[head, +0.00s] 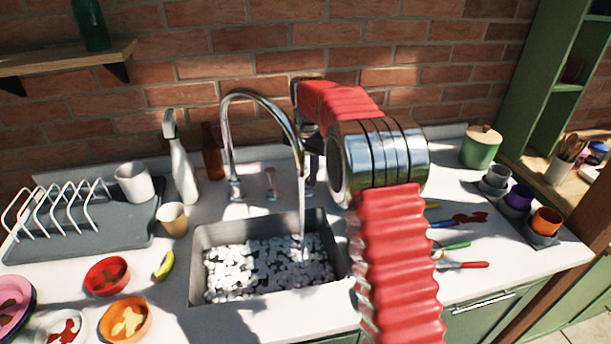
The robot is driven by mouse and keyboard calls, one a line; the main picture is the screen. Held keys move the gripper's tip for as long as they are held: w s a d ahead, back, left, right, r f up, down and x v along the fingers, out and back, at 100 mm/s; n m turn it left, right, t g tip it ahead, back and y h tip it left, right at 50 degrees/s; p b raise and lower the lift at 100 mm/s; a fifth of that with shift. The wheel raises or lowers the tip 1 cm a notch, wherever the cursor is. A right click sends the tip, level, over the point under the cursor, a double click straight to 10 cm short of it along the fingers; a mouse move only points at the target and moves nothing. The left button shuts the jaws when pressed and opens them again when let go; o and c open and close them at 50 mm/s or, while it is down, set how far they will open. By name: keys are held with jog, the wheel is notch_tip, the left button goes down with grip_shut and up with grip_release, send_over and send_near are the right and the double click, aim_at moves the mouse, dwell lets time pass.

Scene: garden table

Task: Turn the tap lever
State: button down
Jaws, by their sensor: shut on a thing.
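The chrome tap (236,130) arches over the sink from its base at the back of the counter. A thin stream of water (302,210) falls from its spout into the sink (205,235). A small upright chrome piece (270,184) stands just right of the tap base. My gripper (311,176) points down at the back of the counter, behind the spout and stream, shut on what seems to be the tap lever. The spout and my arm hide much of it; the grip itself is too small to see clearly.
The sink holds many pale foam-like lumps. Left are a dish rack (60,210), white mug (134,183), spray bottle (183,170), brown bottle (212,150), beige cup (172,219) and bowls (107,276). Right are coloured utensils (462,265), a green canister (481,150) and several cups (519,197).

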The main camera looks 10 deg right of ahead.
aim_at(307, 177)
jog(key=c, duration=1.9)
grip_release()
jog(key=shift+r, duration=0.15)
notch_tip(307, 177, up, 14)
jog(key=shift+f, duration=0.25)
